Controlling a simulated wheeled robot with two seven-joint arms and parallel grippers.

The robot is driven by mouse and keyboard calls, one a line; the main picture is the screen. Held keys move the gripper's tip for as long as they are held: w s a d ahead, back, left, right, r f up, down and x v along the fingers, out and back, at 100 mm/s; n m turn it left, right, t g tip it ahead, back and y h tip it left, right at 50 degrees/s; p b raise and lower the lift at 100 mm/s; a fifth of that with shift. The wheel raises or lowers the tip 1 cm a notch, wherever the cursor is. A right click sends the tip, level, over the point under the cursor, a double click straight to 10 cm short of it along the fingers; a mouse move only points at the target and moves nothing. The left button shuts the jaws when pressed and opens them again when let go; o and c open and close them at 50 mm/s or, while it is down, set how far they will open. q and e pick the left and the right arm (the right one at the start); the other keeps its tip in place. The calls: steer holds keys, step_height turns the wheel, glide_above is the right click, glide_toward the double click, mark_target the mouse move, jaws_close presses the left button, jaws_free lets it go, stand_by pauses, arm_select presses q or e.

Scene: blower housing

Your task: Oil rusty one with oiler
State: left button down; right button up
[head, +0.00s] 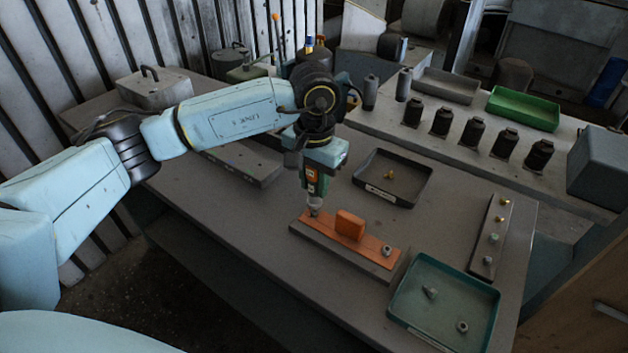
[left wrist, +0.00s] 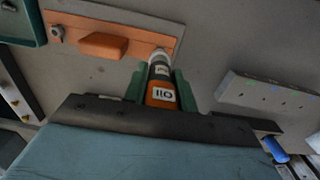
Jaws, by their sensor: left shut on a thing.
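My left gripper (head: 317,176) is shut on the oiler (head: 314,200) and holds it nozzle down. In the left wrist view the oiler (left wrist: 160,95) shows an orange "OIL" label between green fingers. Its tip is at the left end of the orange plate (head: 328,232), touching or just above it; whatever lies under the tip is hidden. An orange block (head: 350,225) stands mid-plate. A grey fastener (head: 387,250) sits at the plate's right end; it also shows in the left wrist view (left wrist: 57,33). I cannot tell which fastener is rusty. My right gripper is out of view.
A black tray (head: 370,201) with a brass piece lies behind the plate. A green tray (head: 405,312) with loose grey parts is front right. A strip (head: 476,263) with several fittings lies at the right. A long grey block (head: 235,166) is at the left.

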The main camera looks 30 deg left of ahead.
arm_select(q)
steer(key=shift+r+p, duration=1.4)
steer(key=shift+r, duration=1.9)
